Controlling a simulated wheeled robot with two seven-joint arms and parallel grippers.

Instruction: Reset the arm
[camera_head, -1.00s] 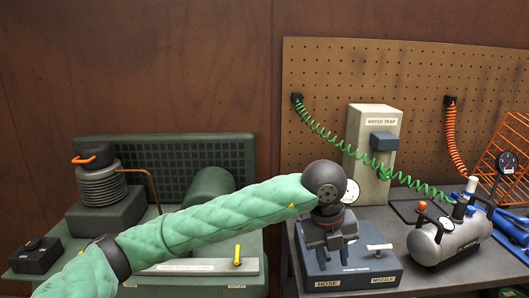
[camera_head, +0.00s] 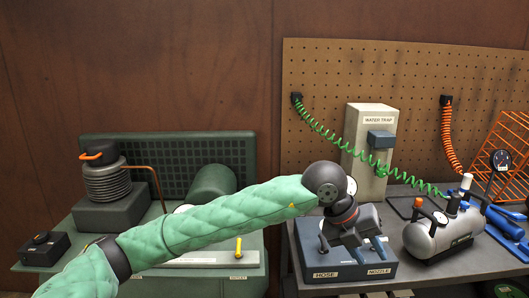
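My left arm (camera_head: 215,217), in a green padded sleeve, comes in from the left and reaches over the right-hand bench. My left gripper (camera_head: 367,250) hangs tilted over a blue-grey box labelled HOSE and NOZZLE (camera_head: 350,273). Its two fingers point down and to the right and stand apart, with nothing visible between them. The gripper hides part of the box top, and I cannot tell whether it touches the box. A small grey fitting (camera_head: 324,240) shows at the box's left side. My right gripper is not in view.
A green machine (camera_head: 230,155) with a coil and cylinder stands at left under my arm. The WATER TRAP cabinet (camera_head: 357,145) stands behind the gripper. At right are a silver compressor (camera_head: 435,235), a green coiled hose (camera_head: 335,140), an orange hose (camera_head: 447,140) and an orange rack (camera_head: 512,140).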

